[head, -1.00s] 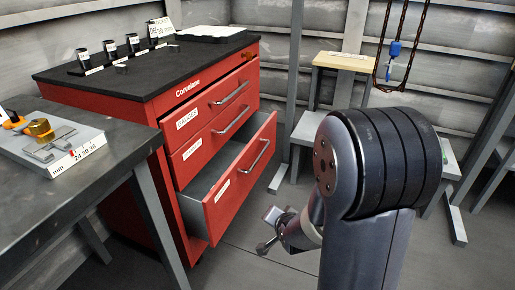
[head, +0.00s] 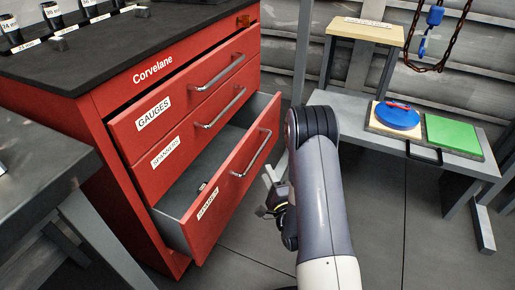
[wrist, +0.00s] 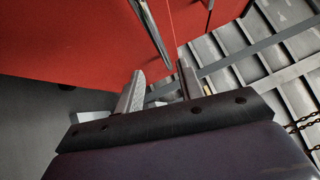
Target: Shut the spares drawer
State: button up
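The spares drawer (head: 232,185) is the lowest drawer of the red cabinet. It stands pulled out, with its grey inside showing; its label is too small to read surely. Its bar handle (head: 251,156) runs along the red front and shows in the wrist view (wrist: 152,30) above the fingers. My gripper (head: 268,190) is just outside the drawer front, to its right in the head view. In the wrist view my gripper (wrist: 160,85) has its two fingers apart with nothing between them. I cannot tell whether a finger touches the front.
The gauges drawer (head: 185,93) and the middle drawer (head: 200,135) are shut. A grey bench (head: 40,165) stands at the left. A low table (head: 350,110) at the right bears a blue disc (head: 397,117) and a green pad (head: 453,136). Bare floor lies in front.

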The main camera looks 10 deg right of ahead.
aim_at(257, 151)
jog(key=w, duration=0.3)
jog(key=w+a+r+b, duration=0.1)
jog(key=w, duration=0.6)
jog(key=shift+w+a+r, duration=0.1)
jog(key=shift+a+r, duration=0.15)
jog(key=shift+r, duration=0.05)
grip_shut()
